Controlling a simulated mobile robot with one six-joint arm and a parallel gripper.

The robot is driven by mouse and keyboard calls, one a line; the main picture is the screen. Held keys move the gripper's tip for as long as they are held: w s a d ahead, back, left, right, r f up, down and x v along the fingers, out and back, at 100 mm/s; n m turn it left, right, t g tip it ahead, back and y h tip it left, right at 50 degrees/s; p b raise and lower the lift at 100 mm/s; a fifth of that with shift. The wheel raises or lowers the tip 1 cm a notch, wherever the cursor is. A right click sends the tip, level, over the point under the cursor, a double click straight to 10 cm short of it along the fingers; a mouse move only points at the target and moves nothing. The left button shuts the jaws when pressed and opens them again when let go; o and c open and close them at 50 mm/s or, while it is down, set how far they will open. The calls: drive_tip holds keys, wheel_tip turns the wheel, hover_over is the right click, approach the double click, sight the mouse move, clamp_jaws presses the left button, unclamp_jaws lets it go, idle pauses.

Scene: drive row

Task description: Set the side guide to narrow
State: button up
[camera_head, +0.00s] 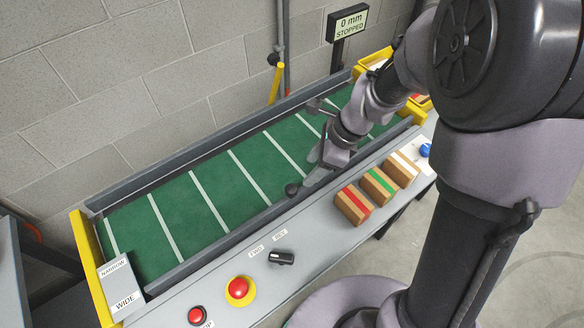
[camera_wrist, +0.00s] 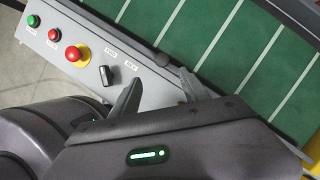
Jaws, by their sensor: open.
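The side guide is a long grey rail (camera_head: 225,244) along the near edge of the green belt (camera_head: 185,215). A dark round knob (camera_head: 292,189) sits by this rail, and it also shows in the wrist view (camera_wrist: 162,59). A placard (camera_head: 121,284) at the belt's left end reads NARROW at the far side and WIDE at the near side. The rail's left end lies beside the WIDE half. My gripper (camera_head: 312,168) is close to the knob, on its right in the head view. In the wrist view its open fingers (camera_wrist: 160,76) point towards the knob, which appears between and beyond the tips.
The front panel holds a black selector switch (camera_head: 281,257), a red mushroom button (camera_head: 239,289) and a smaller red button (camera_head: 197,315). Several striped wooden blocks (camera_head: 353,205) stand on the panel right of the knob. A display (camera_head: 348,22) reads 0 mm, STOPPED. The belt's left part is bare.

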sight(292, 188)
drive_tip(key=b+x, duration=0.2)
drive_tip(key=x, duration=0.4)
drive_tip(key=b+x, duration=0.2)
drive_tip(key=x, duration=0.4)
drive_tip(key=shift+w+f+b, duration=0.25)
drive_tip(key=shift+f+b, duration=0.1)
clamp_jaws()
idle(0.5)
